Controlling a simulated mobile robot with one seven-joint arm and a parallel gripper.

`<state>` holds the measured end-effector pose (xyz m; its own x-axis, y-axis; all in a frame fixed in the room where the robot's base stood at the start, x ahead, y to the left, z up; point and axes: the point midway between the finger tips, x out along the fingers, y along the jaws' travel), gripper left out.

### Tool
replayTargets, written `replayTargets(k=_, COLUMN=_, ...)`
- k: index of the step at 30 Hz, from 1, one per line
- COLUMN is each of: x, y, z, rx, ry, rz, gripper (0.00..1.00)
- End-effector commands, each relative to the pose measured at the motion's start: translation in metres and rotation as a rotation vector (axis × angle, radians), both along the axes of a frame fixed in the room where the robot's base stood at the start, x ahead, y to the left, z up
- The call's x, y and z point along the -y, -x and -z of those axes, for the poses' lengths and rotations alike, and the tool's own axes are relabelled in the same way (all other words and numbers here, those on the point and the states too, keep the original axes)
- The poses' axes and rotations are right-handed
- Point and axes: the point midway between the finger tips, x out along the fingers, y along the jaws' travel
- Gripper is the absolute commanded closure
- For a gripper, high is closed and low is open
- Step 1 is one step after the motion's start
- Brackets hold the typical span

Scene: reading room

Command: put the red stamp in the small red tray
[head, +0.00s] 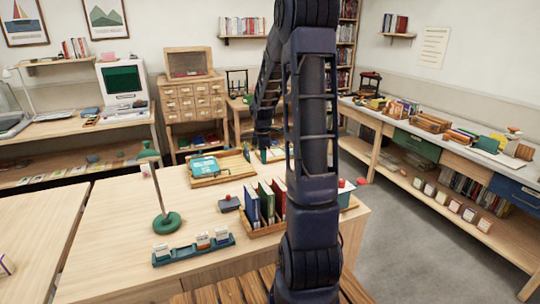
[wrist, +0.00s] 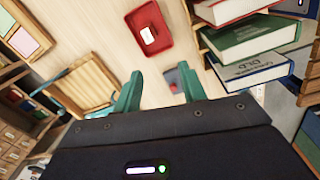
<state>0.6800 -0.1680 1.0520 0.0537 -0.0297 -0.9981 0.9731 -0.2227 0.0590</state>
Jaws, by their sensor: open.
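A small dark grey block with a red part (head: 228,203), which looks like the red stamp, sits on the table left of the book rack. It also shows in the wrist view (wrist: 173,82), partly hidden behind the right finger. The small red tray (wrist: 166,47) lies flat on the table in the wrist view, with a white card-like patch inside. In the head view my arm seems to hide the tray. My gripper (wrist: 159,75) is open and empty, its teal fingers above the table. In the head view its fingertips (head: 256,155) show beyond the block.
A wooden rack of upright books (head: 266,204) stands close to the block.

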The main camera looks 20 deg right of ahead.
Motion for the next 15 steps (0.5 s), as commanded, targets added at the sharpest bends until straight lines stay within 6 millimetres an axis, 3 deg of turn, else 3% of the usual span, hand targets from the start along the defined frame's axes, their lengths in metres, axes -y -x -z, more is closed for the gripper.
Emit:
replayTargets(k=1, x=-0.006, y=0.009, z=-0.015, rx=0.018, ry=0.004, rz=0.042, gripper=0.59)
replayTargets(k=6, x=-0.021, y=0.042, z=-0.056, rx=0.067, ry=0.002, rz=0.213, gripper=0.59)
replayTargets(k=15, x=-0.046, y=0.107, z=-0.113, rx=0.155, ry=-0.032, rz=0.511, gripper=0.59)
